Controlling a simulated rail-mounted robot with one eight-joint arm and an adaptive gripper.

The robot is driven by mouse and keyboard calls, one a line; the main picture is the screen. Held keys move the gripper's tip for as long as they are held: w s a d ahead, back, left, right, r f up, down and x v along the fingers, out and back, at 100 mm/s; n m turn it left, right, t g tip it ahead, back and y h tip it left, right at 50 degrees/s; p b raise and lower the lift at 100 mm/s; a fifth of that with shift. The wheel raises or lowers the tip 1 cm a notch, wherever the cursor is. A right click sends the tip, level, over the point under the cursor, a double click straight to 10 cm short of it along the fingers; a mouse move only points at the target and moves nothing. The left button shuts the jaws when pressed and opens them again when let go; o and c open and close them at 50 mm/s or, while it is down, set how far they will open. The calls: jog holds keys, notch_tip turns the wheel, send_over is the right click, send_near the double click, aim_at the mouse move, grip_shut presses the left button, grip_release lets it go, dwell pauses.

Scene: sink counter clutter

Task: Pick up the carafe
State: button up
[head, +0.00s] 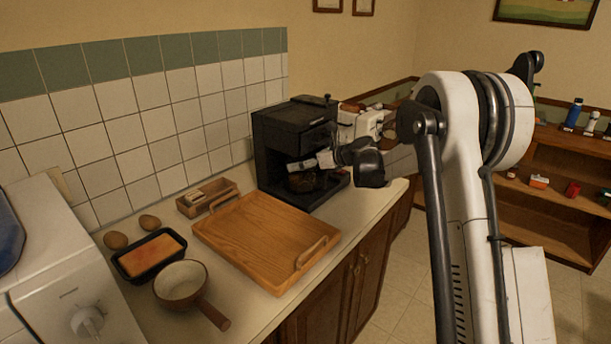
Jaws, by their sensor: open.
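The carafe (302,182) is a dark, rounded vessel low inside the black coffee maker (278,135) at the back of the counter. Its upper part and handle are hard to make out behind my gripper and in shadow. My gripper (314,163) is open at the front of the coffee maker, reaching in from the right. Its light-coloured fingers are just above and in front of the carafe in the picture. I cannot tell whether they touch it.
A wooden tray (235,232) lies left of the coffee maker. A white appliance (65,290) stands at the left edge. The tiled wall closes off the back.

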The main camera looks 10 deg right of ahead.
jog(key=shift+c, duration=0.5)
jog(key=c, duration=1.4)
jog(key=shift+c, duration=0.9)
jog(key=shift+r, duration=0.1)
